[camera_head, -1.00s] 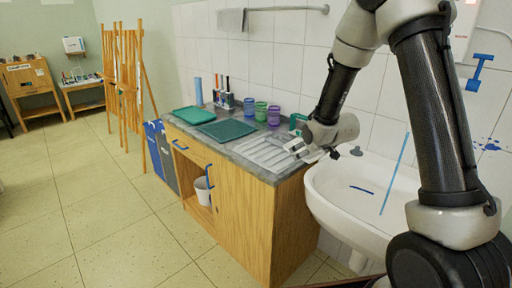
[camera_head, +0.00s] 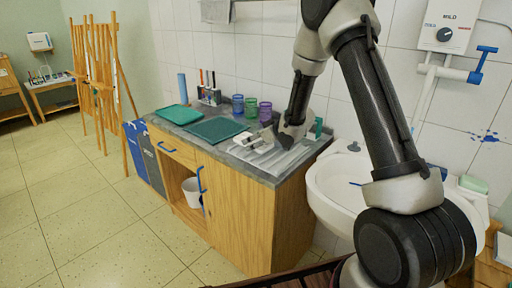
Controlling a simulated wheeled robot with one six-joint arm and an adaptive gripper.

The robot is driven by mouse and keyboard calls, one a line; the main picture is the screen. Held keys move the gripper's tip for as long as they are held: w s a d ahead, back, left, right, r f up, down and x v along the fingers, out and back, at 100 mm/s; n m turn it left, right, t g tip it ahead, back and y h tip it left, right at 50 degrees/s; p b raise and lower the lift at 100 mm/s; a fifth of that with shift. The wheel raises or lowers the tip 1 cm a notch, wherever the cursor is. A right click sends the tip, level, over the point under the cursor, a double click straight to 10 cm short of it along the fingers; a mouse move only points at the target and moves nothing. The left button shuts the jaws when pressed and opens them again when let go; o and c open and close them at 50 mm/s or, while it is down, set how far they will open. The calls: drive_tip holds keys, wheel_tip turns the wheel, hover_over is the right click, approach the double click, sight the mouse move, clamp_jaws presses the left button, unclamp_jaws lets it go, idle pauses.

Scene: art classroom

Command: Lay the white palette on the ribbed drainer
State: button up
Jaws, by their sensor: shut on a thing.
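The ribbed drainer (camera_head: 285,160) is a pale grey grooved area on the counter's right end, beside the sink. My gripper and wrist hide much of the palette and part of the drainer. I cannot tell whether the palette touches the ribs.
Purple and green cups (camera_head: 251,107) stand behind, near the wall. The white sink (camera_head: 335,187) is to the right.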

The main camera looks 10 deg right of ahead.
drive_tip(key=shift+f, duration=1.3)
drive_tip(key=shift+f, duration=0.15)
drive_tip(key=o, duration=1.1)
